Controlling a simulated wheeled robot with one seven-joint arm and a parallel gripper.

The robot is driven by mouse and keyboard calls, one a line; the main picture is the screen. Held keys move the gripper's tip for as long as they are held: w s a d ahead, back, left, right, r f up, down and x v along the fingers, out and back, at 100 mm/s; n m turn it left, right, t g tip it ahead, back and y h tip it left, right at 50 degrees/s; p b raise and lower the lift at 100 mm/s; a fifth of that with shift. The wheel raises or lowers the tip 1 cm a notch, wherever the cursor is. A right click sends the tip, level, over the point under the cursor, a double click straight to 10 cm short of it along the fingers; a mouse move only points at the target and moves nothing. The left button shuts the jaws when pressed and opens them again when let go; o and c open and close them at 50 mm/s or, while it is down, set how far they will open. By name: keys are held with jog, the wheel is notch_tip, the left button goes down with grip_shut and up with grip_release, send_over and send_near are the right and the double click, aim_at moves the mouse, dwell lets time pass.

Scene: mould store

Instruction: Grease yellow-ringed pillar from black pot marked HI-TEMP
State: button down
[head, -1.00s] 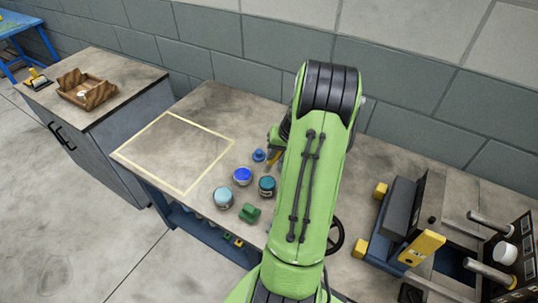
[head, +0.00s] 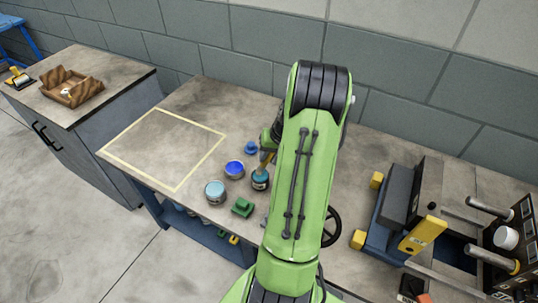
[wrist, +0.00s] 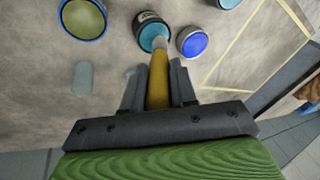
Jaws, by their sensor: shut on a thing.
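My gripper (wrist: 159,88) is shut on the yellow-brown handle of a brush (wrist: 158,85), which points away from the wrist. Its pale tip is at the near edge of a black pot (wrist: 152,17) with teal contents; I cannot tell whether it touches them. In the head view this dark pot (head: 260,185) stands left of my arm, with the brush over it. The pot's pale label is unreadable. At the right, a mould block (head: 468,210) carries grey pillars; the lower one (head: 488,258) has a yellow ring (head: 514,267) near its end.
A taped rectangle (head: 177,190) on the bench is empty. My arm hides the bench middle.

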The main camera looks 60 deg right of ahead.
jog(key=shift+f+b, duration=0.5)
jog(key=shift+f, duration=0.15)
dwell(1.3)
notch_tip(320, 180, up, 7)
jog(key=p, duration=0.5)
jog(key=shift+r+p, duration=0.1)
jog(key=shift+p, duration=0.25)
